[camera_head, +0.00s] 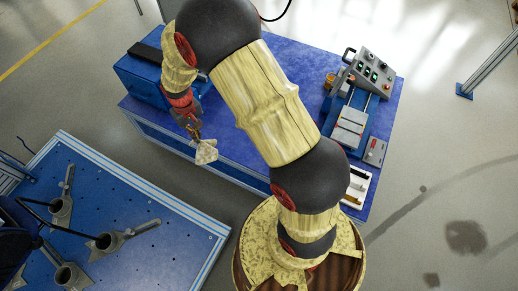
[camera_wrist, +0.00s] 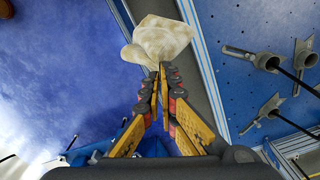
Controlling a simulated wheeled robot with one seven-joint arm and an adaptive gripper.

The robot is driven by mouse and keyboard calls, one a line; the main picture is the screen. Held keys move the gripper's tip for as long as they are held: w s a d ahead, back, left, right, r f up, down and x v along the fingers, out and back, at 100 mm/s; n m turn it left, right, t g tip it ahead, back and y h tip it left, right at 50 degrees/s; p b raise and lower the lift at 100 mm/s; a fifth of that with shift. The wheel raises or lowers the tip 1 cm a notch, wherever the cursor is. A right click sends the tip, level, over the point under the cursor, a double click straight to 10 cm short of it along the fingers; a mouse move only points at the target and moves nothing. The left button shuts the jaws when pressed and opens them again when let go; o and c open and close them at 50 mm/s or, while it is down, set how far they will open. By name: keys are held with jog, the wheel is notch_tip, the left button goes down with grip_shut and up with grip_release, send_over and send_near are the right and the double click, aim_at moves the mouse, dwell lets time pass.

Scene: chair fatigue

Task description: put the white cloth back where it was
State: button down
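The white cloth (camera_head: 206,152) hangs crumpled from my gripper (camera_head: 198,137) in the camera_head view, seen against the near edge of the blue-topped table (camera_head: 232,150). In the camera_wrist view the cloth (camera_wrist: 160,38) is bunched at the tips of my gripper (camera_wrist: 161,72), whose two fingers close together on its lower edge. Behind it lie the table edge and the strip of floor between two tables. How high the cloth is above the table is hard to tell.
A blue box (camera_head: 140,80) stands at the table's left end. A control panel (camera_head: 370,72) and a white tray (camera_head: 356,187) are at its right. A perforated blue table (camera_head: 120,195) with metal fixtures (camera_head: 62,207) lies lower left. The table's middle looks partly clear behind my arm.

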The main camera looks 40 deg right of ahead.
jog(key=w+d+f+b, duration=0.3)
jog(key=w+d+f, duration=0.4)
jog(key=d, duration=0.4)
jog(key=w+d+f+b, duration=0.3)
jog(key=w+d+f, duration=0.5)
jog(key=d, duration=0.3)
jog(key=shift+w+f, duration=0.2)
jog(key=shift+w, duration=0.25)
